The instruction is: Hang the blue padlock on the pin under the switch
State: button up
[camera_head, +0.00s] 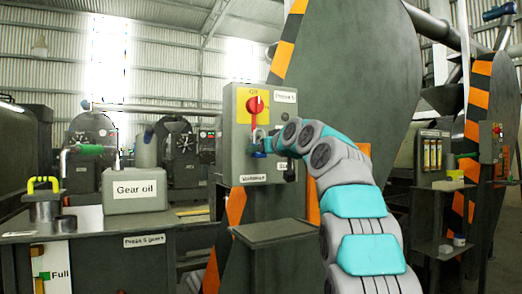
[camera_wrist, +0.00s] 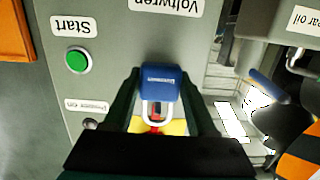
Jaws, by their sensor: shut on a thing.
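The blue padlock (camera_head: 257,154) is in front of the grey switch box, below the red switch (camera_head: 255,105) on its yellow plate. In the wrist view the blue padlock (camera_wrist: 160,83) sits between both fingers of my gripper (camera_wrist: 162,92), which is shut on its body. Its pale shackle (camera_wrist: 143,117) points toward the switch plate (camera_wrist: 176,127), of which yellow and red parts show. In the head view my gripper (camera_head: 268,146) reaches the box from the right. The pin cannot be made out, and I cannot tell whether the shackle is around it.
The box carries a green Start button (camera_wrist: 78,60) and name labels (camera_head: 253,178). A small shelf (camera_head: 274,231) juts out below the box. A bench at left holds a Gear oil can (camera_head: 135,191) and a yellow-handled object (camera_head: 43,187). A large dark machine plate stands behind my arm.

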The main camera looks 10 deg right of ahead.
jog(key=shift+w, duration=0.2)
jog(key=shift+w+a, duration=0.15)
jog(key=shift+w, duration=0.05)
jog(key=shift+w+a, duration=0.15)
jog(key=shift+w, duration=0.2)
jog(key=shift+r, duration=0.1)
jog(key=shift+w+f, duration=0.1)
jog(key=shift+f, duration=0.15)
dwell(0.4)
